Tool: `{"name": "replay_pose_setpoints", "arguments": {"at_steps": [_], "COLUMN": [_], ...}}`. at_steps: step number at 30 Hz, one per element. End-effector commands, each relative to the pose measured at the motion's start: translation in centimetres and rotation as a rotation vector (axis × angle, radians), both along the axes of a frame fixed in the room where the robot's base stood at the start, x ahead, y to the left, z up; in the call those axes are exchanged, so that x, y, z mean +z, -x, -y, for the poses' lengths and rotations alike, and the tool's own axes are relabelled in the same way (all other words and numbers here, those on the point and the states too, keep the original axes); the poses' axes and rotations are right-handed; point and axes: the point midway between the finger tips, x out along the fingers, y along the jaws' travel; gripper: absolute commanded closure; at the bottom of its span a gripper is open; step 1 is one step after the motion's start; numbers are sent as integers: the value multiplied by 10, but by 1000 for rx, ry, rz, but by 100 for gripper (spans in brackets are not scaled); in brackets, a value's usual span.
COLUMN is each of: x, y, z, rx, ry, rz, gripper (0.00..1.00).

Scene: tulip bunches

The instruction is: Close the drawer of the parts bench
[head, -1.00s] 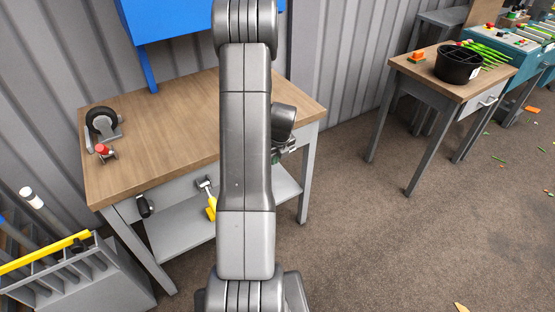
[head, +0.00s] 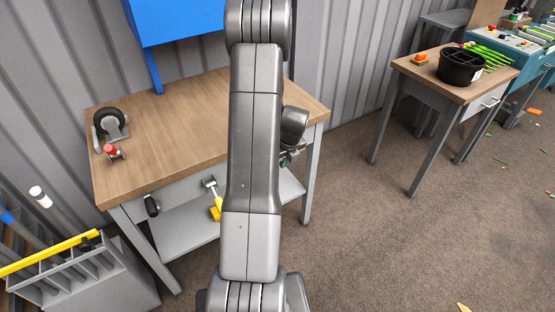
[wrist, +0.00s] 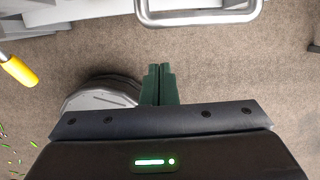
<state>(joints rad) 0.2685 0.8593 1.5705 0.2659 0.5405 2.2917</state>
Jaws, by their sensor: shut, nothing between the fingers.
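The wooden-topped bench (head: 165,150) stands at the left against the wall. Its drawer is mostly hidden behind my arm in the head view, so I cannot tell how far out it is. In the wrist view a silver bar handle (wrist: 200,18) on a pale grey front shows at the top edge. My gripper (wrist: 158,70) has its two green fingers together and empty, pointing toward the handle but apart from it in the picture. In the head view the gripper is largely hidden behind my arm, near the bench's right front.
A yellow-handled tool (head: 216,205) and a black-handled one (head: 151,206) hang at the bench front. A grey rack (head: 100,275) stands at lower left. A smaller table (head: 425,72) with a black bucket (head: 461,67) is at right. Brown floor between is open.

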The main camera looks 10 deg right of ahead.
Motion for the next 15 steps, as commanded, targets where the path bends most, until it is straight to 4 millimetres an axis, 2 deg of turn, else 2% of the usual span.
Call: {"name": "replay_pose_setpoints", "arguments": {"at_steps": [3, 9, 15], "x": [25, 64, 89], "y": [6, 16, 22], "z": [4, 7, 9], "rx": [1, 0, 1], "ry": [1, 0, -1], "rz": [3, 0, -3], "gripper": [100, 100, 100]}}
